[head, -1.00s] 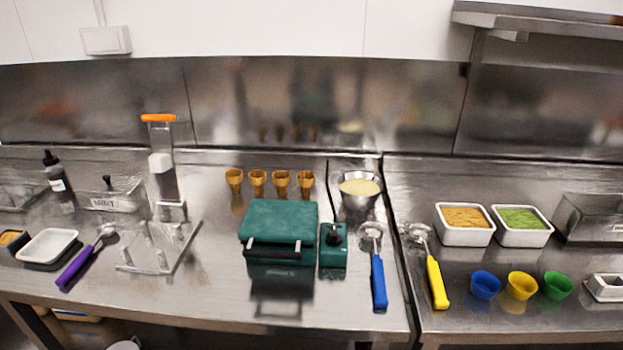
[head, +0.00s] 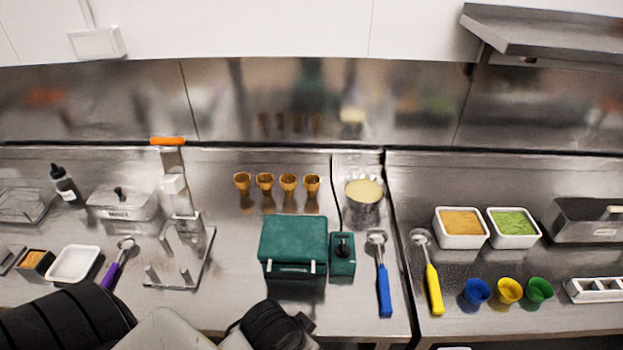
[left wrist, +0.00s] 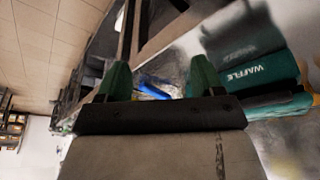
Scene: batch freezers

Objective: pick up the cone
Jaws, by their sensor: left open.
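Several golden-brown cones (head: 265,182) stand upright in a row at the back of the steel counter, behind the green waffle maker (head: 292,240). My left arm comes in at the bottom left of the head view, in front of the waffle maker; its fingertips cannot be made out there. In the left wrist view my left gripper (left wrist: 160,78) has its two green fingers spread apart with nothing held between them. The waffle maker (left wrist: 255,72) is to its right there, and a blue handle shows beyond the fingers. No cone can be made out in the left wrist view. My right gripper is not in view.
A metal bowl of batter (head: 363,193) stands right of the cones. A clear stand (head: 180,250) and tall dispenser are left. Blue-handled (head: 384,285) and yellow-handled (head: 433,290) scoops lie right of the waffle maker. The counter in front of the cones is narrow.

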